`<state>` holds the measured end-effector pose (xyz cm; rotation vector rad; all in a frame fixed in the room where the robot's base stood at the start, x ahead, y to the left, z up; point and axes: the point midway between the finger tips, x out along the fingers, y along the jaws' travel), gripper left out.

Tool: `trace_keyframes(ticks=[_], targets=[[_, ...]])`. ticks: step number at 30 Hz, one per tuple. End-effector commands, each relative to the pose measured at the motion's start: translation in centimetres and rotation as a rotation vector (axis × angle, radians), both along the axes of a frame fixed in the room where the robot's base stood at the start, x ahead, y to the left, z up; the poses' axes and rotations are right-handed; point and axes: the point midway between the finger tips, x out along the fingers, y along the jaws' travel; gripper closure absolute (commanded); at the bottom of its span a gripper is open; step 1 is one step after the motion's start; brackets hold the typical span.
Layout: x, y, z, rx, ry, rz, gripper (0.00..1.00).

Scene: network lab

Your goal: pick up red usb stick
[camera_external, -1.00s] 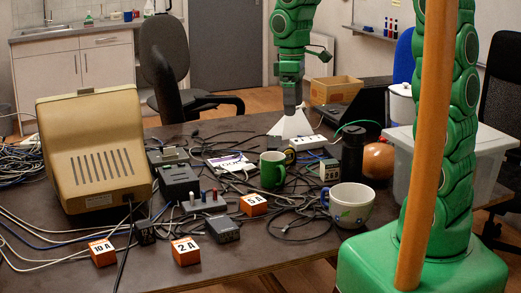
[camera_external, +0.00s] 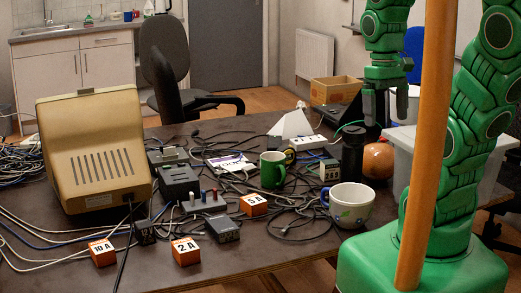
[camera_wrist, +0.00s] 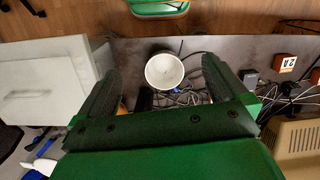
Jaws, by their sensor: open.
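I cannot make out a red usb stick for certain in either view. A small red upright piece (camera_external: 215,194) shows on a dark block with grey pegs at the table's middle, but I cannot tell what it is. My gripper (camera_external: 376,112) hangs pointing down above the right part of the table, near the black cylinder and the orange-brown round object. In the wrist view my gripper (camera_wrist: 162,68) has its fingers wide apart, with nothing held between them. The white cup (camera_wrist: 165,70) shows below, between the fingers.
The table is cluttered with cables. A black cylinder (camera_external: 352,152), an orange-brown round object (camera_external: 378,162), a white mug (camera_external: 350,207) and a green mug (camera_external: 272,169) stand at its right half. A beige monitor (camera_external: 92,145) stands left. Orange labelled blocks (camera_external: 186,252) lie in front.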

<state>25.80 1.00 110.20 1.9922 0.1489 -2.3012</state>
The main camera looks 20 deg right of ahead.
Motion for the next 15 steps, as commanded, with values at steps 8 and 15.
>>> trace_keyframes(ticks=[8,15], targets=[[-3.6,-0.9,-0.6,-0.012,0.012,-0.126,0.00],[-3.9,-1.0,-0.6,-0.014,0.014,-0.138,0.17]])
